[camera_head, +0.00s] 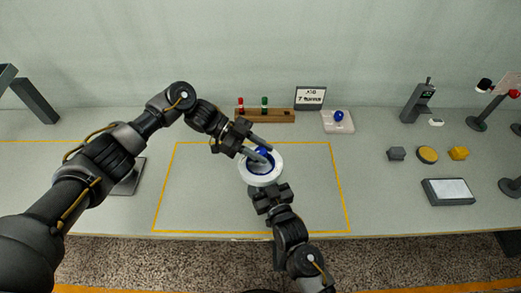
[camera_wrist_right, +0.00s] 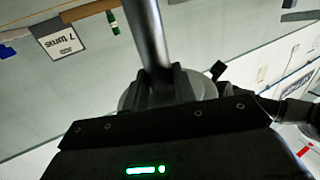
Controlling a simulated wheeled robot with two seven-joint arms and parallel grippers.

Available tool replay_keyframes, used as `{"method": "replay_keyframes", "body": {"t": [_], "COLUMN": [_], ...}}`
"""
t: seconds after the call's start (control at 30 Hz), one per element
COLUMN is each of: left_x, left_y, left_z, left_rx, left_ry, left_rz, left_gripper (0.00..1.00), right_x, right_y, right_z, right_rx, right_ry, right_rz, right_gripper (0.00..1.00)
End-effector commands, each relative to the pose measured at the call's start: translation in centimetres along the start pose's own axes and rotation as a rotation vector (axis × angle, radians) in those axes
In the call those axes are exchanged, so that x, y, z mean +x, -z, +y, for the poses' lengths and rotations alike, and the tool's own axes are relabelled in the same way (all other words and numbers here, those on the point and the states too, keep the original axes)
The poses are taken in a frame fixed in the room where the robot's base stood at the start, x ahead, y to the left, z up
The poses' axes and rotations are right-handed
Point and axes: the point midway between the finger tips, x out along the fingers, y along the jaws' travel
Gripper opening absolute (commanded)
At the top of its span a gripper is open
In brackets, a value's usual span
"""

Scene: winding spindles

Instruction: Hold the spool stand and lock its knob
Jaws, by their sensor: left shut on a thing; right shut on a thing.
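The spool stand (camera_head: 277,172) shows in the head view as a white disc with a blue ring inside it, within the yellow outline. My left gripper (camera_head: 260,148) reaches in from the upper left and is shut at the blue knob (camera_head: 263,152) on top of the stand; its fingers partly hide the knob. My right gripper (camera_head: 264,187) is at the near side of the disc and is shut on the stand. In the right wrist view, a grey post (camera_wrist_right: 148,35) stands at the fingers, with a grey disc behind them. The exact grip contact is hidden.
A wooden rack (camera_head: 282,118) with a red and a green spindle stands behind. A "7 turns" sign (camera_head: 310,97) and a white plate (camera_head: 330,126) with a blue ball are beside it. Grey and yellow pieces and a tablet (camera_head: 447,191) lie right. The outlined area is otherwise clear.

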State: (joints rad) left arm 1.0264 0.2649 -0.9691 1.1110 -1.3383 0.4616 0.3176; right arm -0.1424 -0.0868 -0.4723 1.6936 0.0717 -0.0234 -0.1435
Motion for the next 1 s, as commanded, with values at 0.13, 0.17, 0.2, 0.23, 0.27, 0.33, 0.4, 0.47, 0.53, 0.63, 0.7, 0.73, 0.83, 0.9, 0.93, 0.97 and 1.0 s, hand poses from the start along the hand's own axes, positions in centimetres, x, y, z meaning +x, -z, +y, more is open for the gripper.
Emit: {"method": "replay_keyframes", "body": {"t": [0.13, 0.17, 0.2, 0.23, 0.27, 0.33, 0.4, 0.47, 0.53, 0.63, 0.7, 0.73, 0.83, 0.9, 0.93, 0.97, 1.0], "left_x": [0.48, 0.54, 0.63, 0.62, 0.63, 0.62, 0.51, 0.46, 0.36, 0.22, 0.16, 0.14, 0.10, 0.07, 0.06, 0.05, 0.03], "left_y": [-0.20, -0.18, -0.20, -0.22, -0.24, -0.24, -0.24, -0.24, -0.24, -0.22, -0.20, -0.20, -0.19, -0.18, -0.17, -0.17, -0.16], "left_z": [0.21, 0.24, 0.31, 0.33, 0.37, 0.37, 0.35, 0.34, 0.31, 0.23, 0.20, 0.19, 0.16, 0.14, 0.13, 0.12, 0.11], "left_rx": [0.026, 0.031, 0.037, 0.041, 0.044, 0.053, 0.059, 0.061, 0.066, 0.068, 0.069, 0.069, 0.070, 0.070, 0.070, 0.070, 0.070], "left_ry": [-0.087, -0.101, -0.120, -0.131, -0.141, -0.159, -0.171, -0.179, -0.183, -0.185, -0.184, -0.184, -0.183, -0.182, -0.182, -0.182, -0.181], "left_rz": [-0.003, -0.002, 0.000, 0.000, 0.000, 0.001, 0.001, 0.000, -0.001, -0.001, -0.001, -0.001, -0.001, -0.001, -0.002, -0.002, -0.002], "left_gripper": [0.10, 0.10, 0.09, 0.09, 0.09, 0.09, 0.09, 0.09, 0.09, 0.09, 0.09, 0.09, 0.09, 0.09, 0.09, 0.09, 0.33], "right_x": [-0.10, -0.10, -0.09, -0.09, -0.08, -0.07, -0.06, -0.06, -0.06, -0.06, -0.06, -0.06, -0.07, -0.07, -0.07, -0.08, -0.08], "right_y": [-0.48, -0.48, -0.48, -0.48, -0.48, -0.49, -0.49, -0.49, -0.49, -0.49, -0.49, -0.49, -0.49, -0.49, -0.49, -0.49, -0.49], "right_z": [-0.13, -0.14, -0.15, -0.15, -0.16, -0.16, -0.16, -0.16, -0.15, -0.14, -0.12, -0.11, -0.09, -0.08, -0.08, -0.07, -0.06], "right_rx": [-0.001, -0.001, -0.001, -0.001, -0.001, 0.000, 0.000, 0.000, 0.000, 0.000, 0.000, 0.000, 0.000, 0.000, 0.000, 0.000, 0.000], "right_ry": [0.003, 0.003, 0.004, 0.004, 0.004, 0.004, 0.004, 0.004, 0.004, 0.003, 0.003, 0.003, 0.002, 0.002, 0.002, 0.002, 0.002], "right_rz": [-0.011, -0.011, -0.011, -0.011, -0.011, -0.012, -0.012, -0.012, -0.012, -0.012, -0.012, -0.012, -0.012, -0.011, -0.011, -0.011, -0.011], "right_gripper": [0.00, 0.00, 0.00, 0.00, 0.00, 0.00, 0.00, 0.00, 0.00, 0.00, 0.00, 0.00, 0.00, 0.00, 0.00, 0.00, 0.00]}}
